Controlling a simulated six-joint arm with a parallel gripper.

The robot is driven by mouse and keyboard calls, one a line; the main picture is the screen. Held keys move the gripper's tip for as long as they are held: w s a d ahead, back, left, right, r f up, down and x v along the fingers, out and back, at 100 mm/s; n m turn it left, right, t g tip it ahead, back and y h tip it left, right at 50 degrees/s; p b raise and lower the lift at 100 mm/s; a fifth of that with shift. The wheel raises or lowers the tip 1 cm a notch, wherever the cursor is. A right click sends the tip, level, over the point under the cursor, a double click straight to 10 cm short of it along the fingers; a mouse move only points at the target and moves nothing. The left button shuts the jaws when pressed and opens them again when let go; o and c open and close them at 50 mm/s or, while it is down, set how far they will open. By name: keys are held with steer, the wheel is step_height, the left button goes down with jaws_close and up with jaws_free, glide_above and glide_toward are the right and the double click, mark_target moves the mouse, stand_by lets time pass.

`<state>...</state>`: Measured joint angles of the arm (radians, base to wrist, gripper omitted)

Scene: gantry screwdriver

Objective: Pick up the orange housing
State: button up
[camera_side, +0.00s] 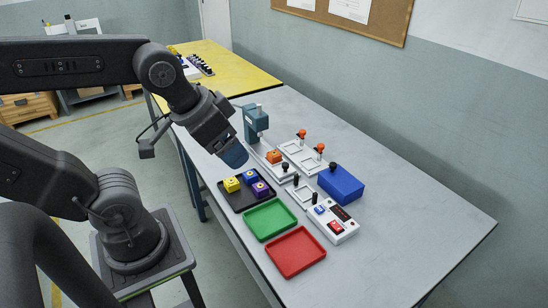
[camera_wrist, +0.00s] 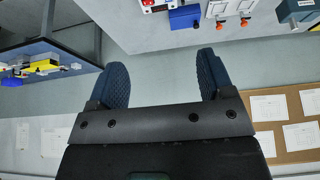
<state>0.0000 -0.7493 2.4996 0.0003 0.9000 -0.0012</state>
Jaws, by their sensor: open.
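The orange housing (camera_side: 273,157) is a small block in the side view. It sits on the light rail fixture at the foot of the blue-grey screwdriver stand (camera_side: 256,122). My gripper (camera_side: 236,155) hangs in the air to the left of the stand, apart from the housing. In the wrist view my gripper (camera_wrist: 162,65) has its two dark blue fingers wide apart with nothing between them. The wrist camera faces the wall and the table edge. A bit of orange shows at its right edge, but I cannot tell whether it is the housing.
A black tray (camera_side: 238,208) holds yellow, blue and purple housings. A green tray (camera_side: 269,219) and a red tray (camera_side: 295,252) lie in front. Orange-knobbed clamps (camera_side: 301,135), a blue box (camera_side: 340,185) and a button box (camera_side: 333,221) stand to the right. The table's far right is clear.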

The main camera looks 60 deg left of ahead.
steer(key=w+a+n+g+y, duration=0.2)
steer(key=w+a+n, duration=0.3)
steer(key=w, duration=0.5)
steer(key=n+g+y, duration=0.2)
steer(key=n+g, duration=0.2)
steer(key=n, duration=0.9)
glide_above(274, 153)
steer(key=d, duration=0.3)
steer(key=f, duration=2.6)
steer(key=shift+w+f, duration=0.2)
steer(key=shift+w, duration=0.05)
steer(key=shift+a+x, duration=0.15)
steer(key=shift+x, duration=1.5)
steer(key=shift+a+x, duration=0.15)
steer(key=shift+x, duration=1.45)
steer(key=shift+s+r, duration=0.1)
steer(key=shift+c, duration=0.2)
steer(key=c, duration=1)
steer(key=shift+r, duration=0.1)
